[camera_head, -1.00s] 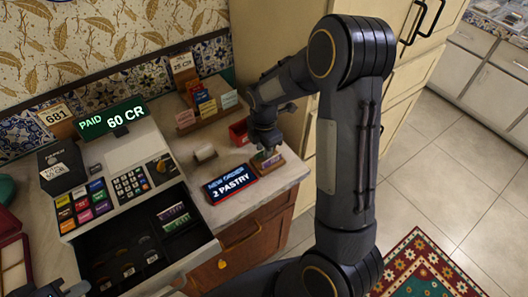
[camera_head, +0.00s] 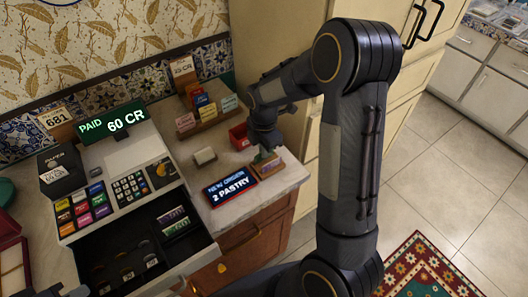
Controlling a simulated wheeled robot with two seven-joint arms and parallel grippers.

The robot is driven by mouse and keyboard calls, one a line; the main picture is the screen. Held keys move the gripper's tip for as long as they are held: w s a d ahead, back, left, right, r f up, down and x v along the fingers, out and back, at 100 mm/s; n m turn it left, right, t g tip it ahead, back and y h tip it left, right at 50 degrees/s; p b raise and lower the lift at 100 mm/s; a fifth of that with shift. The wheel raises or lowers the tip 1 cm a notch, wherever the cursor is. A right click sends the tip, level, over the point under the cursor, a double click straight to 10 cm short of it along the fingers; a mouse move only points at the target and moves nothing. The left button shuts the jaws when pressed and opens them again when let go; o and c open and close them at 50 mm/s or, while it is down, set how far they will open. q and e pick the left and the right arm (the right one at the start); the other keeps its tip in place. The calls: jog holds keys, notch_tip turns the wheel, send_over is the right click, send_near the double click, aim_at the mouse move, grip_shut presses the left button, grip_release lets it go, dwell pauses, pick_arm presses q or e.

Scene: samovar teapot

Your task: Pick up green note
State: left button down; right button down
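A small wooden holder (camera_head: 272,168) stands at the counter's right end, just right of the order display. A green note (camera_head: 262,158) shows at the holder's top, directly below my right gripper (camera_head: 264,152). The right gripper points down at the note, with its fingertips at or around the note's upper edge. Its fingers are too small and partly hidden, so I cannot tell whether they are closed on it. My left gripper (camera_head: 62,291) is only partly in view at the bottom left, over the counter by the register.
The cash register (camera_head: 108,185) has its drawer (camera_head: 150,262) open, with notes and coins inside. The display (camera_head: 229,187) reads "2 PASTRY".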

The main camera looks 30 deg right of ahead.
jog(key=s+a+r+p, duration=0.1)
jog(key=s+a+r, duration=0.2)
jog(key=s+r, duration=0.3)
jog(key=s+a+r+p, duration=0.1)
jog(key=s+a+r, duration=0.3)
jog(key=r, duration=0.7)
jog(key=shift+s, duration=1.1)
